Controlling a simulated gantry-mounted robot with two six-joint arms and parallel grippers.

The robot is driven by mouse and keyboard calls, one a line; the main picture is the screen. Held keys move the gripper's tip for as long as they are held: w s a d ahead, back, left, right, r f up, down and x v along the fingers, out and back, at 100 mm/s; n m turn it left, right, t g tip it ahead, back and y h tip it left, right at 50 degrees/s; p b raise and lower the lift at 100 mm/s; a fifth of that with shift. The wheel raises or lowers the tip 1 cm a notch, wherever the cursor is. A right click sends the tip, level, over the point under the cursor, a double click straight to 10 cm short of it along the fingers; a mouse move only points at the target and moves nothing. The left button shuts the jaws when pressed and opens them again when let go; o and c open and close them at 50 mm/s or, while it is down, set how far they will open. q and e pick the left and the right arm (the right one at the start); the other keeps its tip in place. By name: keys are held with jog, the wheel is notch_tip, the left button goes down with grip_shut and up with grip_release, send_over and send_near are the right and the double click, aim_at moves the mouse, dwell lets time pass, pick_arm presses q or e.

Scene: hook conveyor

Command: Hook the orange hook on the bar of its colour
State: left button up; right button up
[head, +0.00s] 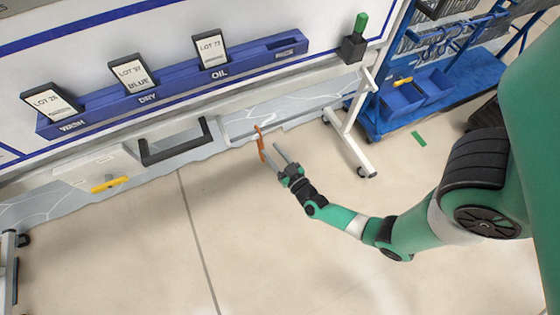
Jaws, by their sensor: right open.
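The orange hook (259,140) is a thin, curved piece standing out in front of the lower edge of the whiteboard, near the middle of the head view. My right gripper (270,152) comes in from the lower right with its two grey fingers spread open. One fingertip is close to the lower end of the hook; I cannot tell whether they touch. What the hook hangs from is too small to make out. I cannot make out an orange bar in this view. My left gripper is not in view.
A blue rail (180,88) with lot cards runs along the whiteboard. A black handle (174,149) and a yellow object (109,183) are below it. A white stand leg (350,140) and a blue cart (430,100) stand right. The floor in front is clear.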

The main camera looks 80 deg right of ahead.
aim_at(261, 140)
jog(key=b+x, duration=0.2)
jog(key=x, duration=0.5)
jog(key=shift+a, duration=0.1)
grip_shut()
dwell(2.8)
